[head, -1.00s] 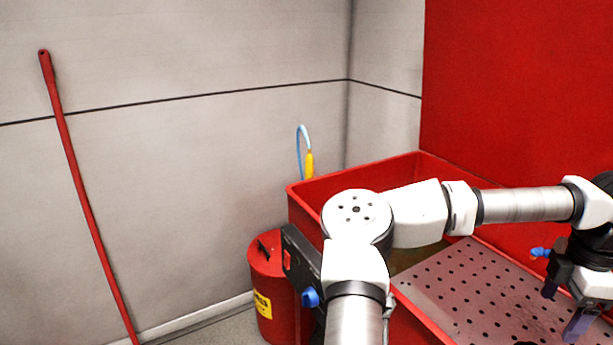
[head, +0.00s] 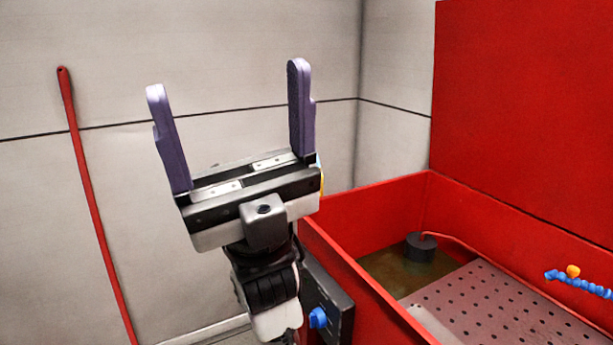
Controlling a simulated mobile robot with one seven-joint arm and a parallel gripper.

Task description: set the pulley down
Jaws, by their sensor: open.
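My gripper (head: 229,120) is raised in front of the grey wall, left of the red basin. Its two purple fingers point up and stand wide apart, with nothing between them. No pulley can be made out in the head view. The perforated tray (head: 505,312) in the basin shows a bare surface in the part that is in view.
The red basin (head: 345,262) stands at the right, with murky liquid and a dark round object (head: 420,247) inside. A blue segmented hose (head: 590,284) lies at the right. A control box (head: 325,300) is on the basin's near side. A red pole (head: 90,200) leans on the wall.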

